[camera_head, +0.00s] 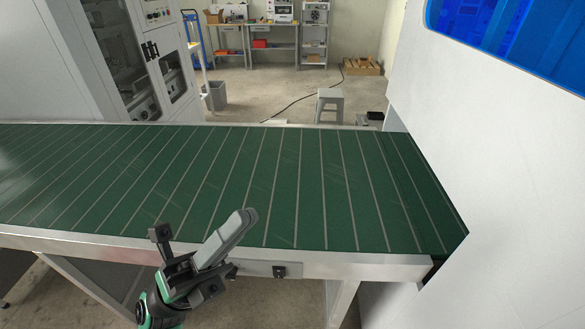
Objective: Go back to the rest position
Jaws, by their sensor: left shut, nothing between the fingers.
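My left gripper (243,222) shows at the bottom centre-left, in front of the near edge of the green conveyor (290,180). Its grey fingers are together with nothing between them and point up and to the right, overlapping the belt in the picture. My right gripper is not in view.
The belt is bare, with a metal rail (350,266) along its near side. A white machine wall (520,200) with a blue window closes off the right. A white cabinet (70,60) stands at the back left. A grey stool (330,104) and workbenches stand behind the conveyor.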

